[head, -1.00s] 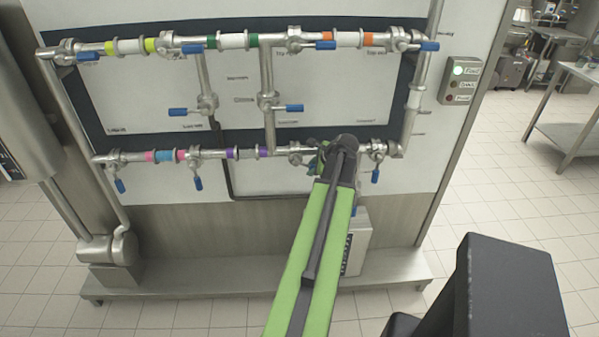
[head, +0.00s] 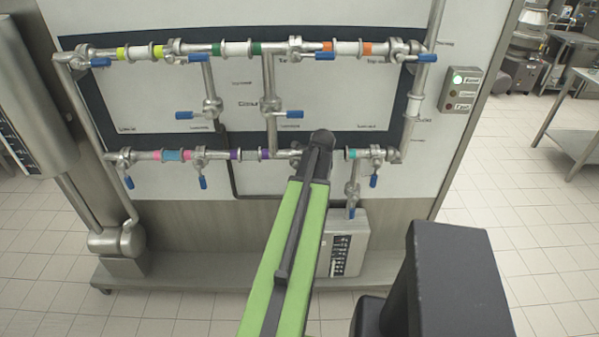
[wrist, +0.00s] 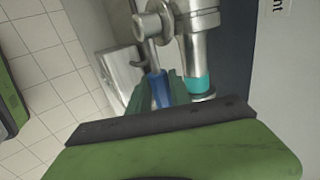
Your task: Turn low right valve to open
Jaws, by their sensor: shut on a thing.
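My gripper (wrist: 159,92) is shut on a blue lever handle (wrist: 156,78) in the wrist view. The handle belongs to a steel valve (wrist: 153,27) above it in that picture. It runs roughly alongside the pipe, which carries a teal band (wrist: 199,84). In the head view the valve body (head: 295,155) shows on the lower pipe just left of my arm. The gripper and the held handle are hidden behind my arm's end there. The teal band (head: 351,154) shows just right of the arm.
Another lower valve's blue handle (head: 373,181) hangs down at the right. A small valve with a blue handle (head: 351,213) sits above a grey box (head: 345,245). A panel with a lit green lamp (head: 457,79) is at the right. Open tiled floor lies beyond.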

